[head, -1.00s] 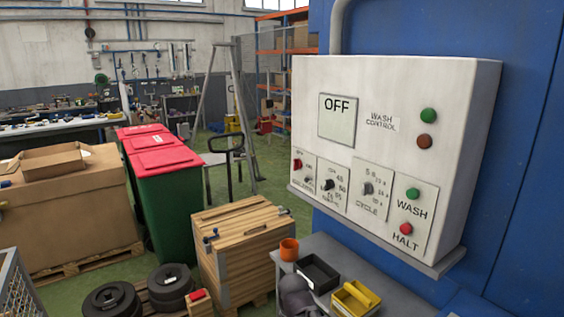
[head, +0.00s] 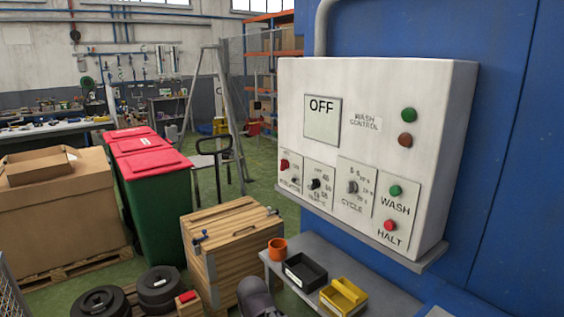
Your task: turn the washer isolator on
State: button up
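The white wash control panel (head: 340,110) is fixed to a blue wall on the right. At its lower left is a plate labelled as the isolator, with a red knob (head: 285,164) on it; the position of the knob is too small to read. The display (head: 322,119) on the panel reads OFF. My gripper does not show clearly; only a dark grey rounded part of my arm (head: 257,298) appears at the bottom edge, below and left of the panel, apart from it.
The panel also has a temperature knob (head: 315,184), a cycle knob (head: 352,187), a green WASH button (head: 395,190) and a red HALT button (head: 390,225). Below it, a grey shelf (head: 300,250) holds an orange cup, a black tray and a yellow tray. A wooden crate (head: 232,243) stands left.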

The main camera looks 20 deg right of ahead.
aim_at(284, 164)
jog(key=z, duration=0.1)
jog(key=i, duration=1.1)
jog(key=z, duration=0.65)
